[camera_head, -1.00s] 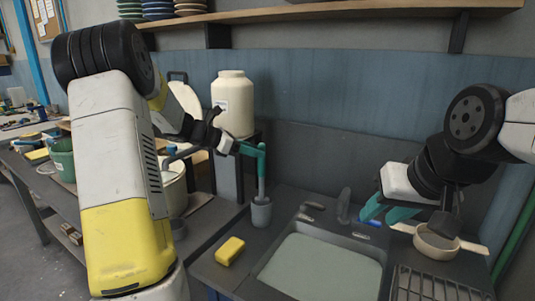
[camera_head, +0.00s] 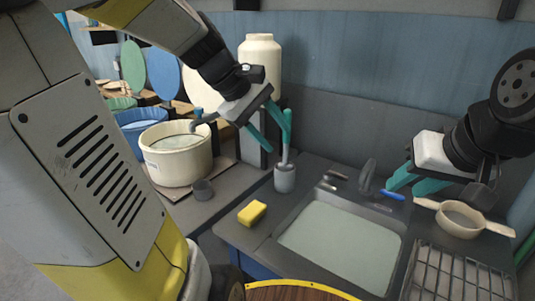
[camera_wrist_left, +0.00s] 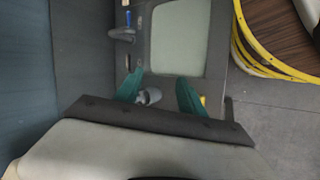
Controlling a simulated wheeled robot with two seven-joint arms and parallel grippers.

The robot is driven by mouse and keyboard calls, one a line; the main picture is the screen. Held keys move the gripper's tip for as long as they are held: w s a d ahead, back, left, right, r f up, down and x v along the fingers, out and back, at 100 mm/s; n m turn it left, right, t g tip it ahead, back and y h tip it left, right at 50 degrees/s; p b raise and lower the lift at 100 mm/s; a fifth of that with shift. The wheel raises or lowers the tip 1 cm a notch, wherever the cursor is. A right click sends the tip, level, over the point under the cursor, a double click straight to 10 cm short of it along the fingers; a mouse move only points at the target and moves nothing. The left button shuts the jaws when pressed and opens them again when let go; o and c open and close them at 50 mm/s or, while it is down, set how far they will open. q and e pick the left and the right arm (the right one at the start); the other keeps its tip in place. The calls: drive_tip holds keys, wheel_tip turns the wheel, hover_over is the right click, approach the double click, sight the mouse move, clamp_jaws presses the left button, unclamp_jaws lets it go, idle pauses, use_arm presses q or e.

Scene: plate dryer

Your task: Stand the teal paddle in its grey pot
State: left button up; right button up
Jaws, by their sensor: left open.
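The teal paddle (camera_head: 287,122) stands nearly upright in the grey pot (camera_head: 285,179), its teal handle on top and its grey shaft going down into the pot. Its lower end is hidden inside. The pot stands upright on the counter, left of the sink. My left gripper (camera_head: 277,139) is open, its teal fingers just left of and close to the handle; I cannot tell whether one touches it. In the left wrist view the pot (camera_wrist_left: 150,96) shows between the spread fingers.
A yellow sponge (camera_head: 252,213) lies left of the sink (camera_head: 345,245). A strainer (camera_head: 460,220) and wire rack (camera_head: 455,275) are at right. A cream jar (camera_head: 260,58) stands behind.

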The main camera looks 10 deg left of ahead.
use_arm(q)
drive_tip(key=s+a+f+m+t+y, duration=0.1)
drive_tip(key=s+f+m+t+y, duration=0.1)
drive_tip(key=s+m, duration=0.9)
drive_tip(key=shift+y, duration=0.8)
drive_tip(key=shift+a, duration=0.1)
